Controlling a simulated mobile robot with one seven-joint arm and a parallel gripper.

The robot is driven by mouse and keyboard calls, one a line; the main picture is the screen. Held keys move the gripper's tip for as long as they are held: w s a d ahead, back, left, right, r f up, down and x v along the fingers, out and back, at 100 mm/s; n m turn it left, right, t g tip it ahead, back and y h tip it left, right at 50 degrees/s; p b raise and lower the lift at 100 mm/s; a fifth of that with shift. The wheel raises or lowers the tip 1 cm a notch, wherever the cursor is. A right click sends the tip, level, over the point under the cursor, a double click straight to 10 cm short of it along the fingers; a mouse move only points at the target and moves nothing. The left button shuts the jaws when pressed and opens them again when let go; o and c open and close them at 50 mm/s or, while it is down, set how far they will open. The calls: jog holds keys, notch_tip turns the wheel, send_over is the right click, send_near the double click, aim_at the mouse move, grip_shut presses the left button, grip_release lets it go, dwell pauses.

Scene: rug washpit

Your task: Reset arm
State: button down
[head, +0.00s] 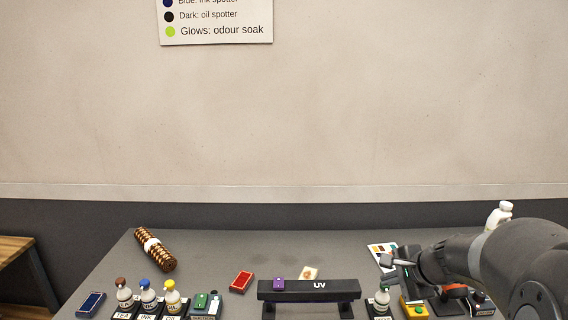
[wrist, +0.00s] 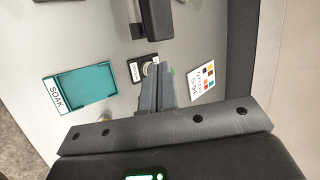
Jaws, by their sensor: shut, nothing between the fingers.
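My gripper (head: 402,268) is over the right part of the grey table (head: 207,258) in the head view, at the end of my dark arm. In the wrist view its two fingers (wrist: 158,72) are together, with nothing between them. They point at the table near a small dark label base (wrist: 137,70) and a partly hidden bottle. I cannot tell their exact height above the table.
A black UV lamp bar (head: 308,290) spans the front middle. Several spotter bottles (head: 148,298) stand at front left, near a rolled rug (head: 155,250). A teal SOAK tray (wrist: 80,88) and a colour card (wrist: 203,80) flank the fingers. A white jug (head: 498,215) stands back right.

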jog(key=s+a+r+n+h, duration=0.1)
jog(key=s+a+n, duration=0.2)
jog(key=s+n, duration=0.2)
jog(key=s+a+r+n+g+h, duration=0.1)
jog(key=s+a+r+n, duration=0.1)
jog(key=s+n, duration=0.3)
jog(key=s+a+r+n+h, duration=0.1)
jog(key=s+a+n, duration=0.3)
jog(key=s, duration=0.8)
jog(key=shift+a+r+n+g+h, duration=0.4)
jog(key=shift+r+n, duration=0.3)
jog(key=shift+n, duration=0.1)
